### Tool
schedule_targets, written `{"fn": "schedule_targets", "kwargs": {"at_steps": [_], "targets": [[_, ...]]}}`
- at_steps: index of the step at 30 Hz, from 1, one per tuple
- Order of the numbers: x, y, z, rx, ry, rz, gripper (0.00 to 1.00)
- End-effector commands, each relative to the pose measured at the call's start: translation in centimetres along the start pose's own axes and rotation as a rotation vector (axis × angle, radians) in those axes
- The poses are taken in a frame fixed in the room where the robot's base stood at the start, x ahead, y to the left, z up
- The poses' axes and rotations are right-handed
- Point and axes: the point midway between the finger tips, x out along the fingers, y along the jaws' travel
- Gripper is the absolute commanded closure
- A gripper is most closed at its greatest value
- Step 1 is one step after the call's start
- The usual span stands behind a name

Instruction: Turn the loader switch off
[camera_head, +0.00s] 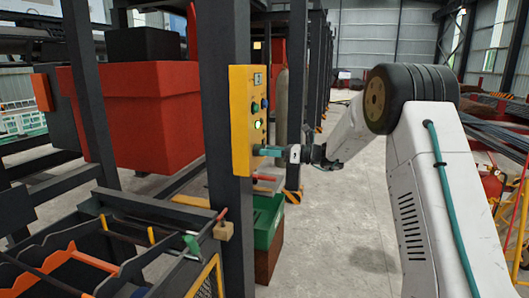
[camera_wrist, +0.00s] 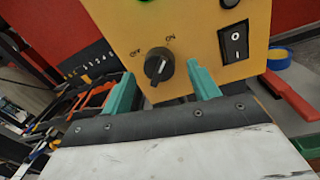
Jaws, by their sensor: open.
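The yellow control box (camera_head: 243,120) is fixed to a dark post. In the wrist view its yellow face (camera_wrist: 203,50) carries a black rotary knob (camera_wrist: 159,66) with two small position labels above it, too small to read surely. A black rocker switch (camera_wrist: 234,43) sits to the right of the knob. My gripper (camera_head: 268,151) is at the lower part of the box in the head view. In the wrist view its teal fingers (camera_wrist: 162,88) are apart, one on each side below the knob, holding nothing. Whether they touch the box cannot be told.
A green crate (camera_head: 268,222) stands below. A black tool bin (camera_head: 110,245) with several tools is at lower left. Red containers (camera_head: 150,115) stand behind the post. Open floor (camera_head: 340,220) lies right of the box.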

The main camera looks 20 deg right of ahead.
Motion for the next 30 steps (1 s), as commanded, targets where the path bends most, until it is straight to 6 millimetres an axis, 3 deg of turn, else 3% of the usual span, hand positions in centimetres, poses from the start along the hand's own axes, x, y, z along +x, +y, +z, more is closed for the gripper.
{"fn": "schedule_targets", "kwargs": {"at_steps": [6,14,19,20,30], "targets": [[2.0,0.0,0.0,-0.001,0.001,0.001,0.40],[2.2,0.0,0.0,-0.001,0.001,0.000,0.40],[2.1,0.0,0.0,-0.001,0.001,0.000,0.81],[2.1,0.0,0.0,-0.001,0.001,0.000,0.84],[2.1,0.0,0.0,-0.037,0.004,0.000,0.84]]}}
